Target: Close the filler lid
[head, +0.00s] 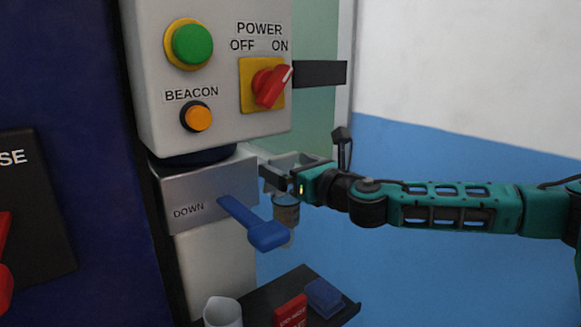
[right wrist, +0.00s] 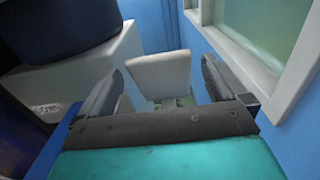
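A pale grey flat plate (right wrist: 158,75), which looks like the filler lid, shows in the right wrist view. It lies between and beyond the fingers of my right gripper (right wrist: 162,90), with a gap on each side. In the head view the right gripper (head: 274,172) reaches in from the right, at the side of the metal box below the control panel. Its fingers are apart and hold nothing that I can see. A pale part (head: 292,160) behind the fingers may be the same lid, partly hidden. I cannot tell its exact tilt. My left gripper is out of view.
The control box (head: 215,60) stands above the metal box (head: 180,205), whose blue lever (head: 250,225) sticks out below my gripper. A small grey cylinder (head: 286,212) hangs there. A dark shelf (head: 258,302) holds a white cup (head: 222,312), a red block (head: 290,311) and a blue block (head: 324,297).

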